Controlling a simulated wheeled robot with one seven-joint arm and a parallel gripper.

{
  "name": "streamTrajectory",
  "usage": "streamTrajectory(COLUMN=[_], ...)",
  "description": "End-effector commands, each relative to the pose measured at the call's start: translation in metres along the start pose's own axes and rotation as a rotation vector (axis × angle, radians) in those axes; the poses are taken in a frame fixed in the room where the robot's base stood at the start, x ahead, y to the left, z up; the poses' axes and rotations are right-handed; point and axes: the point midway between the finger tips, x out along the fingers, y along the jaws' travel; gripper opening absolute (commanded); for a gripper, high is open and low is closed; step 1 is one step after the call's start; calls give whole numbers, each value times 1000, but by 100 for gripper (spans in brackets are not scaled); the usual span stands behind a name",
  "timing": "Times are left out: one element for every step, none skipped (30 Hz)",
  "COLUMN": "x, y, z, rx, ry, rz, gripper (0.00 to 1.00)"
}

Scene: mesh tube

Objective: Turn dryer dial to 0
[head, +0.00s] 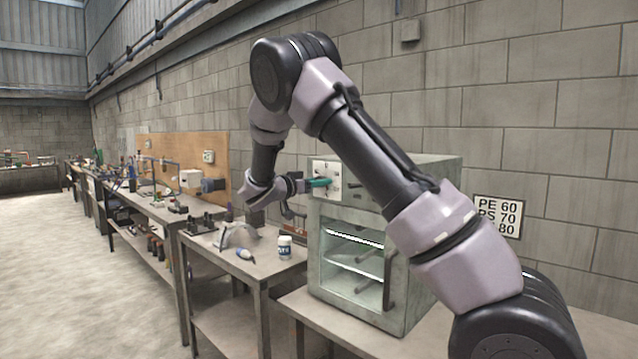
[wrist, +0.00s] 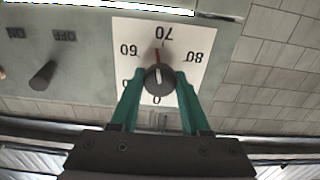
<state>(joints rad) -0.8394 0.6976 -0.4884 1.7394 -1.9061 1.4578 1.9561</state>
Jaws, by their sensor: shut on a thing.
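The dryer (head: 432,172) is a grey-green cabinet with a glass door, standing on a bench against the wall. Its white dial plate shows at the upper left of the front. In the wrist view the plate (wrist: 195,35) appears upside down, with 60, 70, 80 and 0 readable around a dark round dial (wrist: 158,77). A red mark above the dial points near the 70. My gripper (wrist: 160,82) has its green fingers on both sides of the dial, shut on it. In the head view my gripper (head: 318,183) is at the plate and hides the dial.
A dark switch knob (wrist: 42,77) with ON and OFF labels sits beside the plate. A sign (head: 498,216) reads PE 60, with 70 and 80 below. Door handles protrude from the dryer front.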

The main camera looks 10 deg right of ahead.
Motion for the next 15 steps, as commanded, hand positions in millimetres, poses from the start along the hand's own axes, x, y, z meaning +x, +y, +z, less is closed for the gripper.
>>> streamTrajectory(x=[0,0,-1,-1,-1,-1,-1,-1,-1,-1,-1,-1,-1,-1,-1], y=[0,0,0,-1,-1,-1,-1,-1,-1,-1,-1,-1,-1,-1,-1], z=[0,0,0,0,0,0,0,0,0,0,0,0,0,0,0], rx=[-41,-69,-107,-136,-165,-203,-232,-261,-299,-327,-356,-394,-422,-451,-489], ry=[0,0,0,0,0,0,0,0,1,1,0,0,0,0,0], rz=[0,0,0,-1,-2,-2,-2,-2,-2,-1,-1,-1,-1,-1,-1], gripper=[0,0,0,0,0,0,0,0,0,0,0,0,0,0,0])
